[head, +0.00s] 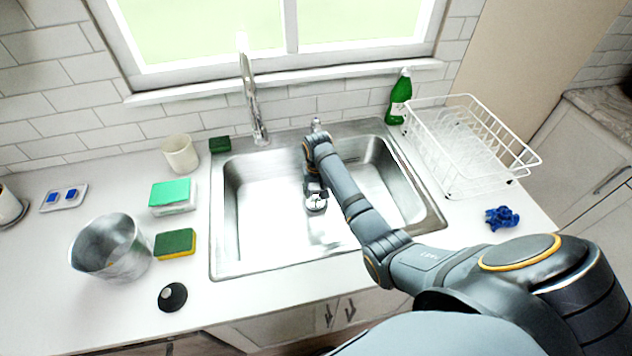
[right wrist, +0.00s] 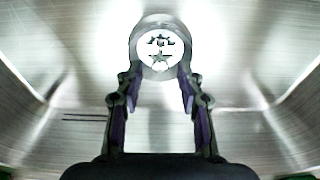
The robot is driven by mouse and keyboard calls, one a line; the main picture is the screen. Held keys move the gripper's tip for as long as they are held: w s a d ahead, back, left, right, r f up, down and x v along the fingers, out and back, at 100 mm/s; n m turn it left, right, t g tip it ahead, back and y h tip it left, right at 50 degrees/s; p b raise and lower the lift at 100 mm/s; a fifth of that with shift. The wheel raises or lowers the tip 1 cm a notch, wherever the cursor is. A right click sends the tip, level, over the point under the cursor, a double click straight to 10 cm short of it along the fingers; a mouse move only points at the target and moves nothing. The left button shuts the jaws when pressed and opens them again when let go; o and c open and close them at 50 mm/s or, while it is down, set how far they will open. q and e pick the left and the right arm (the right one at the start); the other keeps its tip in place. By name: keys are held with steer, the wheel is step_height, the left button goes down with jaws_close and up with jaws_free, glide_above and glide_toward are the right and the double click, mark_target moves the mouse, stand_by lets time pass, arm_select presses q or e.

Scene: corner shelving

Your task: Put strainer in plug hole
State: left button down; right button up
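The strainer (right wrist: 160,48) is a round grey metal ring with a star-shaped pattern, seen between my fingertips in the right wrist view. In the head view the strainer (head: 316,206) shows low in the steel sink (head: 265,215), near its middle. My right gripper (head: 315,193) reaches down into the sink above it. In the right wrist view the two fingers of the right gripper (right wrist: 162,76) are spread and their tips meet the strainer's sides. I cannot tell the plug hole apart from the strainer. My left gripper is out of view.
The chrome faucet (head: 251,100) stands behind the sink. A white dish rack (head: 470,145) and a green bottle (head: 399,97) are to the right. A metal bucket (head: 110,250), sponges (head: 175,243) and a black round object (head: 173,297) are on the left counter.

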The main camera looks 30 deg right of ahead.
mark_target(316, 206)
step_height(316, 206, up, 8)
steer(key=shift+s+a+r, duration=0.15)
steer(key=shift+s, duration=0.3)
